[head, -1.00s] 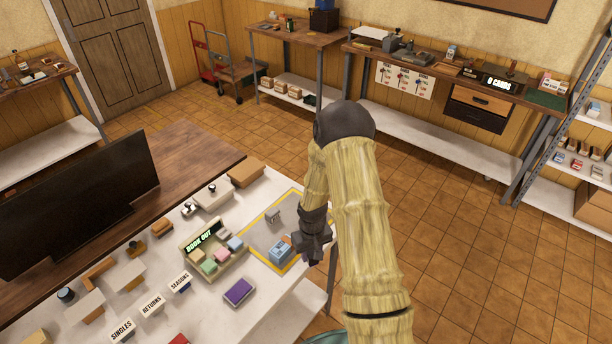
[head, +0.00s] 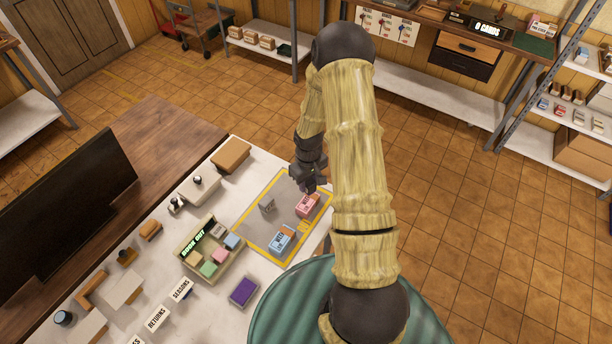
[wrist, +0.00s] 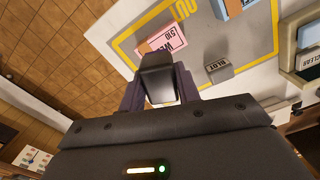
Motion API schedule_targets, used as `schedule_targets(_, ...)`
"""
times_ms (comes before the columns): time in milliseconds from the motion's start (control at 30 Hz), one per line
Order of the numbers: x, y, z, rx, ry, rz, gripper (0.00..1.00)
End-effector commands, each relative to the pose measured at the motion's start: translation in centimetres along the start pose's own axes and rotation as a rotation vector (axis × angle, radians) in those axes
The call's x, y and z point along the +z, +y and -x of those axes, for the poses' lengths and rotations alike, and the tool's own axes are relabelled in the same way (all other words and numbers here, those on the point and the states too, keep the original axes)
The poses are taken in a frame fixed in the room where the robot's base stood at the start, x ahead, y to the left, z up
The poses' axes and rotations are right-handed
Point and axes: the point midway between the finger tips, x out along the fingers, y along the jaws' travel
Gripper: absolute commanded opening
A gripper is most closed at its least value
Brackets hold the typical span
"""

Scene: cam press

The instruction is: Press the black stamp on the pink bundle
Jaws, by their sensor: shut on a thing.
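My gripper (head: 311,182) is shut on the black stamp (wrist: 158,76), which shows dark between the fingers in the wrist view. In the head view the stamp is mostly hidden by the gripper. The pink bundle (head: 307,205) lies on the grey mat (head: 262,229) with a yellow outline, right by the gripper; dark print shows on its top. In the wrist view the pink bundle (wrist: 161,38) is just beyond the stamp, which covers part of it. I cannot tell whether they touch.
A printed blue bundle (head: 283,239) and a small grey BLOT piece (head: 268,205) are also on the mat. A BOOK OUT tray (head: 190,263) of coloured bundles and a purple pad (head: 243,291) are to the left. Other stamps stand farther left.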

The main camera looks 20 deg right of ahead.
Motion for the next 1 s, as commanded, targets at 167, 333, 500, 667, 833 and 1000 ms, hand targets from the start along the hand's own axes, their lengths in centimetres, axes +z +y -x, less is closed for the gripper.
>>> schedule_targets(167,0.0,-0.1,0.0,0.000,0.000,0.002,0.18)
schedule_targets(333,-0.1,-0.1,-0.6,0.000,0.000,0.002,0.18)
schedule_targets(500,0.0,-0.1,-2.0,0.000,-0.001,0.003,0.18)
schedule_targets(667,0.0,-0.2,-3.6,0.000,-0.002,0.003,0.18)
schedule_targets(833,0.0,0.0,-5.2,0.000,-0.001,0.000,0.18)
schedule_targets(1000,0.1,0.2,-6.0,0.001,0.000,-0.003,0.18)
